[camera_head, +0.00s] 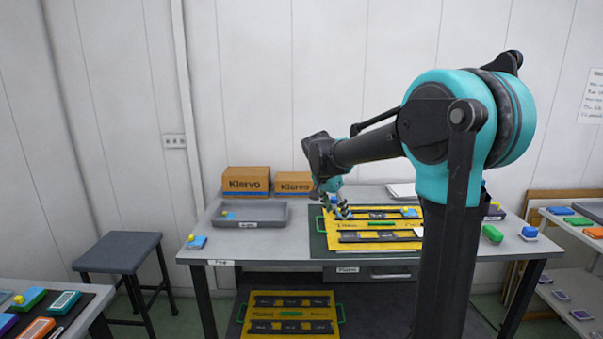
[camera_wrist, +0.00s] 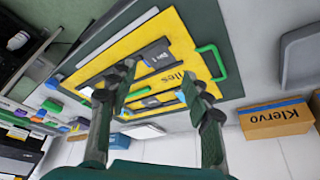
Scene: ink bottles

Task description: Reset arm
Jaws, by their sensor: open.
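My gripper (camera_head: 340,208) hangs from my raised arm over the left part of the yellow board (camera_head: 347,226) on the table. Its fingers are spread and nothing shows between them. In the wrist view, my gripper (camera_wrist: 158,82) also stands open above the yellow board (camera_wrist: 178,32). The board has dark slotted strips and green handles. Part of the board is hidden behind my fingers and arm.
A grey tray (camera_head: 262,222) lies left of the board with a blue item inside. Klervo boxes (camera_head: 246,180) stand at the back. A green item (camera_head: 493,233) lies right. A stool (camera_head: 118,252) stands left.

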